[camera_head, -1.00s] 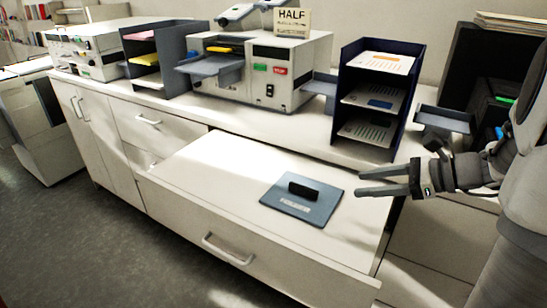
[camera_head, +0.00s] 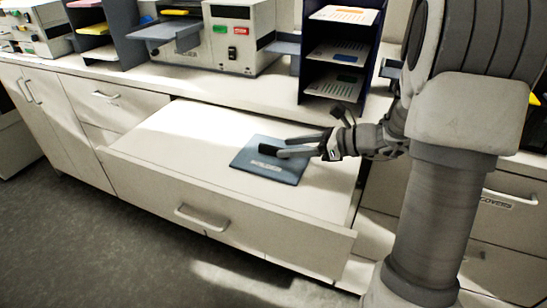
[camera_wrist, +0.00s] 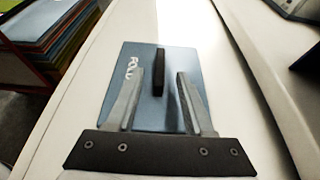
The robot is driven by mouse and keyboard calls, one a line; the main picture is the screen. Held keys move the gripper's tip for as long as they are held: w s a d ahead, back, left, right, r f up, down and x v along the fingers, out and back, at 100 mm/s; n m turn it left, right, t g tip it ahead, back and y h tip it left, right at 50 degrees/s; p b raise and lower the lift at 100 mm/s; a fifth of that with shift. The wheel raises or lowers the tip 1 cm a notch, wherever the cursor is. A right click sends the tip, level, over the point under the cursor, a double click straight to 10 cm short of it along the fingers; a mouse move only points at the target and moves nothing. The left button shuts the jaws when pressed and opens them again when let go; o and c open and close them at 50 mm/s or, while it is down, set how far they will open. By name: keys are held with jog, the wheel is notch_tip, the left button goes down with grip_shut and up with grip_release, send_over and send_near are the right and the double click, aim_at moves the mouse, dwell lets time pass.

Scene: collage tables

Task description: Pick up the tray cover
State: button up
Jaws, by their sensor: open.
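The tray cover (camera_head: 279,173) is a flat blue-grey plate with a black upright handle and pale lettering. It lies on the pulled-out white surface (camera_head: 190,140) below the counter. In the wrist view the tray cover (camera_wrist: 190,62) lies ahead of and below my gripper (camera_wrist: 159,78), and its black handle (camera_wrist: 159,72) stands between the two fingertips. In the head view my gripper (camera_head: 282,150) is over the plate, close to the handle and partly hiding it. The fingers are apart, with visible space on both sides of the handle.
A dark shelf rack (camera_head: 341,55) with papers and a white machine (camera_head: 236,40) stand on the counter behind. The white surface left of the cover is clear. A drawer handle (camera_head: 200,217) sticks out at the front. Stacked coloured folders (camera_wrist: 50,40) show in the wrist view.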

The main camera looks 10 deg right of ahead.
aim_at(277, 148)
jog(key=b+x, duration=0.1)
jog(key=x, duration=0.4)
jog(key=shift+w+a, duration=0.1)
jog(key=shift+a, duration=0.05)
grip_shut()
